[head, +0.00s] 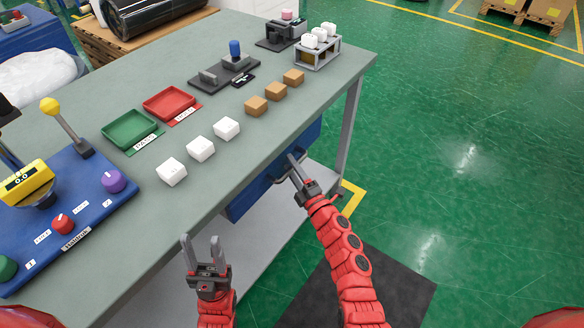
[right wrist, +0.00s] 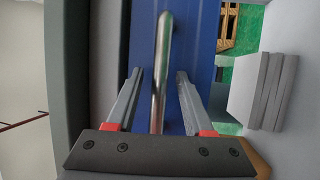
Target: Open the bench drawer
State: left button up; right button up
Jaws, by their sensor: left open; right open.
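The blue bench drawer (head: 246,199) sits under the bench top and looks shut. Its bar handle is between the open fingers of my right gripper (head: 293,169) in the head view. In the right wrist view the metal handle (right wrist: 161,62) runs lengthwise between the two fingers of my right gripper (right wrist: 158,98), with a gap on each side. The drawer front (right wrist: 202,50) is behind it. My left gripper (head: 203,248) is open and empty, pointing up in front of the bench's near edge.
The bench top (head: 225,165) carries white cubes (head: 200,149), brown blocks (head: 274,92), a green tray (head: 130,130), a red tray (head: 170,103) and a blue control panel (head: 85,200). A lower shelf (head: 262,240) is under the drawer.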

grip_shut()
dwell(1.4)
